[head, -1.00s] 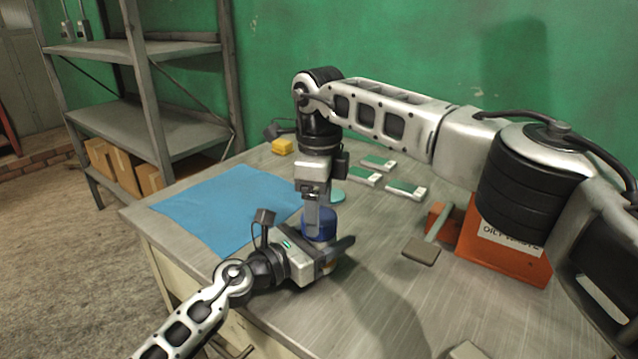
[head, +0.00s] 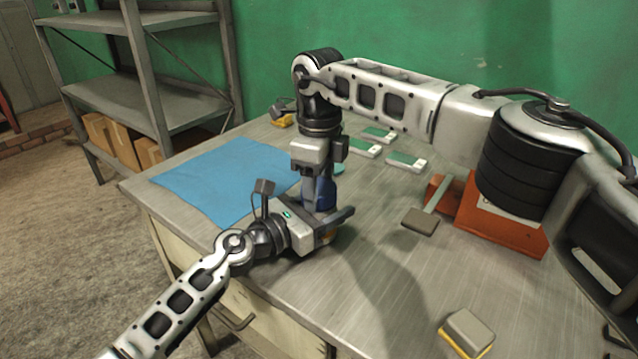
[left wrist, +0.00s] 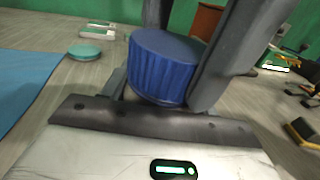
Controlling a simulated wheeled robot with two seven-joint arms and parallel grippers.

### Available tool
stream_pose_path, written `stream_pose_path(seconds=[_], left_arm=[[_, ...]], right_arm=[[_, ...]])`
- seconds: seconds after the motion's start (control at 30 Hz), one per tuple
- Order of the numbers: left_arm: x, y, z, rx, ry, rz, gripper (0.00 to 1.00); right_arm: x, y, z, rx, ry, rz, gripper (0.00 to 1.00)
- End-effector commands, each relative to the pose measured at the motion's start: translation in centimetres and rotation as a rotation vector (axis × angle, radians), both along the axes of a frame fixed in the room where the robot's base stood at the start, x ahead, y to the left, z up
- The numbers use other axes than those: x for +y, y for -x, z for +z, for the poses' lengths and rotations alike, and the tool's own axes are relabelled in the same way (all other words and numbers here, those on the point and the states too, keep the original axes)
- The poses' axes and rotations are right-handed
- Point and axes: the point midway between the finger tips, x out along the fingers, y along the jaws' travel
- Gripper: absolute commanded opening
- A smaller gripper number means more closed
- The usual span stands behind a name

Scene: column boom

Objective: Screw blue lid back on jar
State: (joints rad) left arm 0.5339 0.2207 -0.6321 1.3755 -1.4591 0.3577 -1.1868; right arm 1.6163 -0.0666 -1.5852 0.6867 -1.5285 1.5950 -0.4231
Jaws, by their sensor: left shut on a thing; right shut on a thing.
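The blue lid (head: 325,190) is ribbed and sits upright between the fingers of my right gripper (head: 318,196), which comes down from above and is shut on it. The left wrist view shows the lid (left wrist: 160,68) large, with the grey right fingers on its sides. My left gripper (head: 327,230) is low at the table and shut on the jar (head: 329,237). Only a small amber bit of the jar shows below the lid; the rest is hidden by the gripper. How tightly the lid is seated cannot be told.
A blue cloth (head: 222,180) lies left on the metal table. Several green-and-white boxes (head: 380,134) and a teal disc (left wrist: 84,50) lie behind. An orange bin (head: 505,230) stands right, with a grey-headed tool (head: 420,220) beside it. A yellow-and-grey block (head: 468,330) is at the front right.

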Motion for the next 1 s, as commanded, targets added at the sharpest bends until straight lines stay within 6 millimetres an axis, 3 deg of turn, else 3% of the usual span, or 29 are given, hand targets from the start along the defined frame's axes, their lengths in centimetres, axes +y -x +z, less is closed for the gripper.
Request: stream_pose_path(seconds=[0.1, 0.13, 0.2, 0.23, 0.5, 0.63, 1.0], left_arm=[[0.0, 0.0, -0.1, 0.002, -0.001, 0.000, 0.00], [0.0, 0.0, -0.1, 0.002, -0.001, 0.000, 0.00], [0.0, 0.0, -0.1, 0.002, -0.001, 0.001, 0.00], [0.0, 0.0, -0.1, 0.002, -0.001, 0.001, 0.00], [0.0, 0.0, -0.1, 0.002, -0.001, 0.000, 0.00], [0.0, 0.0, -0.1, 0.002, -0.001, 0.000, 0.00], [0.0, 0.0, -0.1, 0.001, -0.002, 0.000, 0.00]], right_arm=[[0.0, 0.0, 0.0, 0.001, 0.000, 0.010, 0.28], [0.0, 0.0, 0.0, 0.001, 0.000, 0.010, 0.58], [0.1, 0.0, 0.0, 0.001, 0.000, 0.011, 0.78], [0.1, 0.0, 0.0, 0.001, 0.000, 0.011, 0.81], [0.1, 0.0, 0.1, 0.000, 0.000, 0.012, 0.81], [0.1, 0.0, 1.1, -0.001, -0.001, 0.012, 0.81], [0.1, 0.0, 8.6, -0.004, -0.001, 0.009, 0.81]])
